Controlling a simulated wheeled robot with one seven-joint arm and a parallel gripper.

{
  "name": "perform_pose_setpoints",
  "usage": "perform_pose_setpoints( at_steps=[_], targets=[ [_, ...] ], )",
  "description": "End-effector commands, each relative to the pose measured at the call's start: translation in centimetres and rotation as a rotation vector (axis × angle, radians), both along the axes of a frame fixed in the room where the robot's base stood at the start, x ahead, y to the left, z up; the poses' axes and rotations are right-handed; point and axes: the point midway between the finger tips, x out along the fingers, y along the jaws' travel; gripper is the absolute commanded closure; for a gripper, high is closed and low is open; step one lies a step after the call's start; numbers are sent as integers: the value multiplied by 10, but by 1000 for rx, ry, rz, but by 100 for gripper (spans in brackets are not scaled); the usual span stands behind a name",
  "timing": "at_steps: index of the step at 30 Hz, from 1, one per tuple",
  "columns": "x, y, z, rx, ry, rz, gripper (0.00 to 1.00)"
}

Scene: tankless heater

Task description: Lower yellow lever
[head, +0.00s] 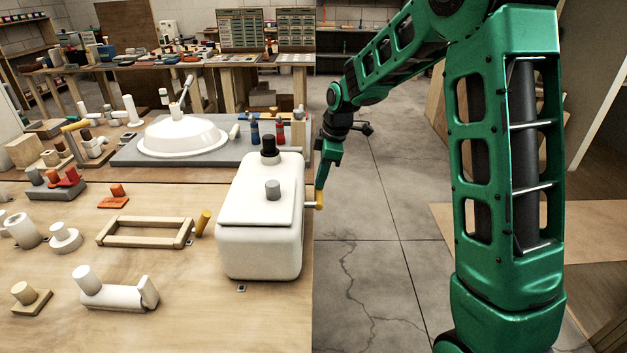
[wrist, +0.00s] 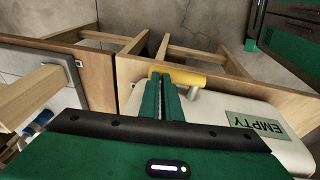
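The heater is a white box (head: 259,238) at the right edge of the table, with a black knob and a grey knob on top. The yellow lever (head: 320,201) sticks out on its right side, past the table edge. In the wrist view the yellow lever (wrist: 190,79) lies crosswise, with a grey stub below it. My gripper (head: 320,187) points down at the lever from above. In the wrist view the fingers of my gripper (wrist: 161,81) are together and overlap the lever's left part. They look in contact with it, but exact touch is hard to tell.
A label reading EMPTY (wrist: 258,125) is on the white casing. A white dome (head: 183,136) on a grey base stands behind the heater. A wooden frame (head: 145,232) and several small fixtures lie to the left. Open floor (head: 375,245) lies right of the table.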

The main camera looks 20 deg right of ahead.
Motion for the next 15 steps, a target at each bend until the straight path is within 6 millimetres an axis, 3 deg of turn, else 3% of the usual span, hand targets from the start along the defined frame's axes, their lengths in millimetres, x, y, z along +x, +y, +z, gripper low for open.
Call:
perform_pose_setpoints(
  at_steps=[8, 15],
  targets=[
    [0, -4, 3, -3, 2, -6, 100],
    [2, -7, 44, 0, -4, -1, 100]
  ],
)
